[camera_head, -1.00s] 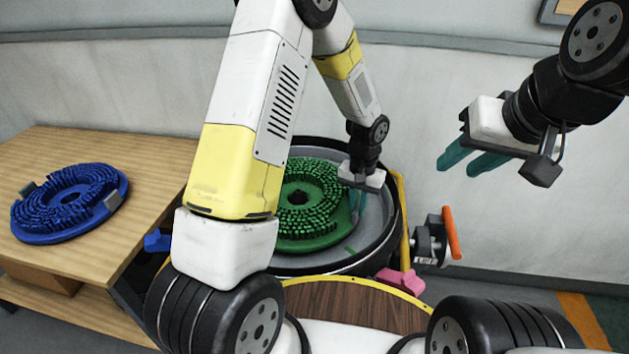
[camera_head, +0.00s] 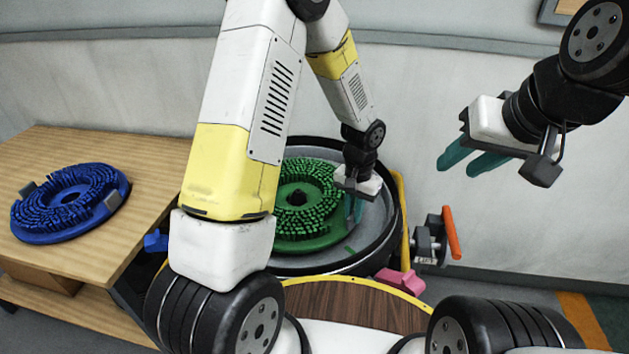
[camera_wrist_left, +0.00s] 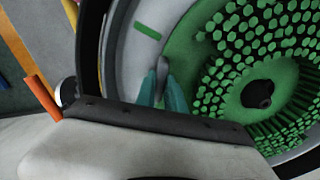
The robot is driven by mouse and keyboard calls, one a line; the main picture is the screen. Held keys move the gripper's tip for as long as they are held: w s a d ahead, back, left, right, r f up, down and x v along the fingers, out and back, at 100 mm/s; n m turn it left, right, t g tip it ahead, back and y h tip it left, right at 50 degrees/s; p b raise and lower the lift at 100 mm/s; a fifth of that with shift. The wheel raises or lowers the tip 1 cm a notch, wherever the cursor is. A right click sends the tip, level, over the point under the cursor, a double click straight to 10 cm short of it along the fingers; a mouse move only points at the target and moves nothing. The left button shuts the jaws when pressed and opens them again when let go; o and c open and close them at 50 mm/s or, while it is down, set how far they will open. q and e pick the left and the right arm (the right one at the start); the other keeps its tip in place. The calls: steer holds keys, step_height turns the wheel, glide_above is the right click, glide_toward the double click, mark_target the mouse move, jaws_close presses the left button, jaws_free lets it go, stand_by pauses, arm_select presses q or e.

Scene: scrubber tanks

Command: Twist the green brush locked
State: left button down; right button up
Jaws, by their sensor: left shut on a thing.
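The green brush (camera_head: 303,195) is a round disc with green bristles and a dark centre hole, lying in the round black-rimmed tank (camera_head: 385,235). My left gripper (camera_head: 355,208) is at the brush's right edge, fingers pointing down. In the left wrist view its teal fingers (camera_wrist_left: 162,92) are shut on a grey tab (camera_wrist_left: 162,66) at the brush's rim. A short green mark (camera_wrist_left: 148,32) is on the tank's grey floor near the tab. My left arm hides the brush's left side in the head view. My right gripper (camera_head: 462,162) is open and empty, in the air at the right.
A blue brush (camera_head: 70,204) with grey tabs lies on the wooden table (camera_head: 150,170) at the left. An orange-handled fitting (camera_head: 451,232) and a pink part (camera_head: 400,281) are at the tank's right side. A grey wall stands behind.

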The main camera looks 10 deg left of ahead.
mark_target(347, 220)
arm_select(q)
steer(key=shift+s+a, duration=0.1)
steer(key=shift+s, duration=0.2)
steer(key=shift+s+a+m, duration=0.3)
steer(key=shift+s+m, duration=0.2)
steer(key=shift+s, duration=0.1)
steer(key=shift+s+a+m, duration=0.3)
steer(key=shift+s+m, duration=0.2)
steer(key=shift+s, duration=0.05)
steer(key=shift+a, duration=0.1)
steer(key=shift+s+a, duration=0.1)
steer(key=shift+s, duration=0.05)
steer(key=c, duration=1.4)
jaws_free()
steer(key=shift+s+m, duration=0.1)
steer(key=shift+m, duration=0.2)
steer(key=shift+o, duration=0.2)
steer(key=shift+s, duration=0.1)
step_height(347, 220, up, 8)
steer(key=shift+f, duration=0.1)
